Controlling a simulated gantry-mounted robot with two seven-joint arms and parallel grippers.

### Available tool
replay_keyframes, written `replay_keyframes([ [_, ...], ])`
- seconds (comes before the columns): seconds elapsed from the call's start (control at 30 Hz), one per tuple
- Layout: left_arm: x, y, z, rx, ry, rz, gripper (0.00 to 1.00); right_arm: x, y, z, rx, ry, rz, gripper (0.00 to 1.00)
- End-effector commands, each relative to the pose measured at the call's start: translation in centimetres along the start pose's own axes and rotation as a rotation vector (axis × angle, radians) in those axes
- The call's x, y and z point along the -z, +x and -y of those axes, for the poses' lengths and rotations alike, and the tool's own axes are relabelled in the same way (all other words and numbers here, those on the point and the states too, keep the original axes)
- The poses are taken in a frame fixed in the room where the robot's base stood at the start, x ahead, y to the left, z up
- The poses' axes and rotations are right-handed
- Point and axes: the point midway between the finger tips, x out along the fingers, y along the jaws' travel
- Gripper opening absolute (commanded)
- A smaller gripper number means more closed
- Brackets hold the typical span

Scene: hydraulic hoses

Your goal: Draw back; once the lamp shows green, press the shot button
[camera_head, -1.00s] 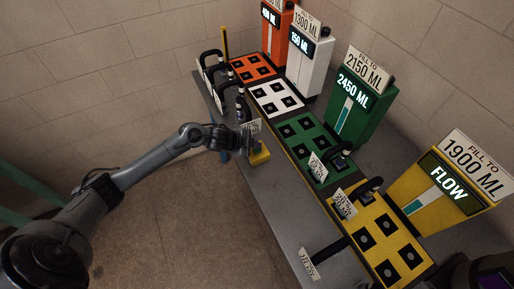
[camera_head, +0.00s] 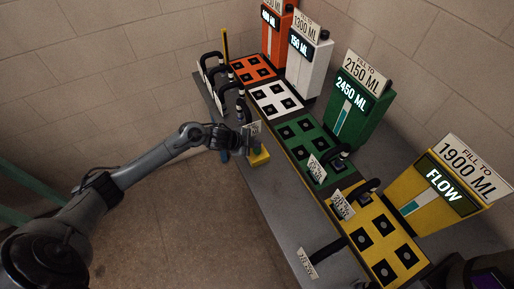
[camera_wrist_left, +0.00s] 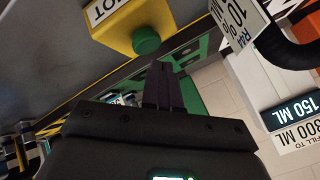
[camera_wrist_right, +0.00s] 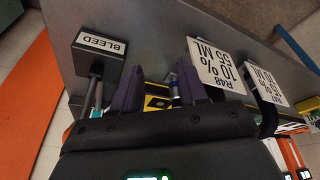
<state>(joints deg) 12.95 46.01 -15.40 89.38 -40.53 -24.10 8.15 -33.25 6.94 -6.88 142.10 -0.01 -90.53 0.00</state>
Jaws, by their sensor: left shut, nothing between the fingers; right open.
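The shot button is a green dome (camera_wrist_left: 146,42) on a yellow box (camera_wrist_left: 125,22) in the left wrist view, its label partly cut off. In the head view the yellow box (camera_head: 259,157) stands on the bench edge. My left gripper (camera_wrist_left: 163,78) is shut and empty, its fingertips just beside the dome with a gap visible; it also shows in the head view (camera_head: 243,141). The yellow station's display (camera_head: 444,184) reads FLOW. I cannot make out a separate lamp. My right gripper (camera_wrist_right: 160,82) is open and empty, near a dark BLEED block (camera_wrist_right: 98,58).
Orange, white, green (camera_head: 358,93) and yellow (camera_head: 425,190) stations line the bench, with socket plates in front. Black hoses with white tags (camera_head: 342,204) stand at several places. A tag (camera_wrist_right: 212,60) is close to my right fingers. Floor left of the bench is clear.

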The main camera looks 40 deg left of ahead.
Motion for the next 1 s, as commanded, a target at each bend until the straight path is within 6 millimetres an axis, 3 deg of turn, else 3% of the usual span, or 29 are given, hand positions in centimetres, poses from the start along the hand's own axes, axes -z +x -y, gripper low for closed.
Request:
replay_keyframes([
  [0.37, 0.2, -0.2, 0.2, 0.0, 0.0, 0.0, 0.0, 0.1, -0.3, 0.1, 0.004, 0.006, -0.001, 0.43],
  [0.8, 2.2, -3.0, 2.2, 0.001, 0.0, 0.0, 0.0, 1.3, -4.1, -0.1, 0.001, 0.001, 0.0, 0.43],
  [1.0, 2.6, -3.5, 2.6, 0.0, 0.0, 0.0, 0.0, 1.6, -4.9, -0.3, -0.004, -0.004, 0.0, 0.43],
])
